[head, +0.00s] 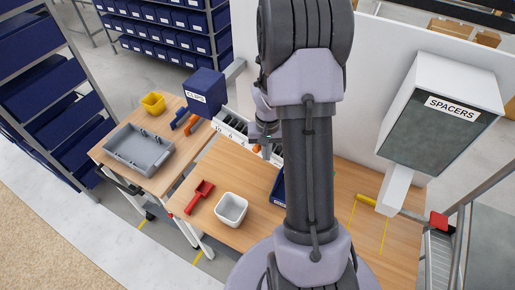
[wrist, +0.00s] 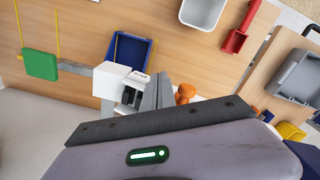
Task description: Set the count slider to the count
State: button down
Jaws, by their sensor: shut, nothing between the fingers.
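The count slider is a pale strip with dark marks (head: 229,130) along the back edge of the bench. A "10" seems to show at its left end; the other numbers are too small to read. Its orange knob (head: 257,148) stands partway along, beside my gripper (head: 266,137). The knob also shows in the wrist view (wrist: 185,92), just right of my gripper's grey fingers (wrist: 160,84), which are together and empty. I cannot tell whether they touch the knob. My arm hides the strip's right part in the head view.
A blue tray (head: 277,188) is partly behind my arm. A white bin (head: 231,208) and a red scoop (head: 199,196) lie on the bench. The CLIPS dispenser (head: 204,91) stands left, the SPACERS dispenser (head: 440,115) right. A green panel (wrist: 40,65) shows in the wrist view.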

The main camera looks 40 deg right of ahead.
jog(key=shift+w+a+r+p, duration=0.85)
jog(key=shift+w+a+r, duration=0.5)
jog(key=shift+w, duration=2.25)
jog(key=shift+w+a+r+p, duration=0.9)
jog(key=shift+w+a, duration=0.75)
jog(key=shift+w, duration=1.95)
notch_tip(320, 180, up, 7)
jog(key=s+p, duration=0.1)
jog(key=p, duration=0.2)
jog(key=shift+s+d+f+p, duration=0.2)
jog(key=shift+d+p, duration=0.1)
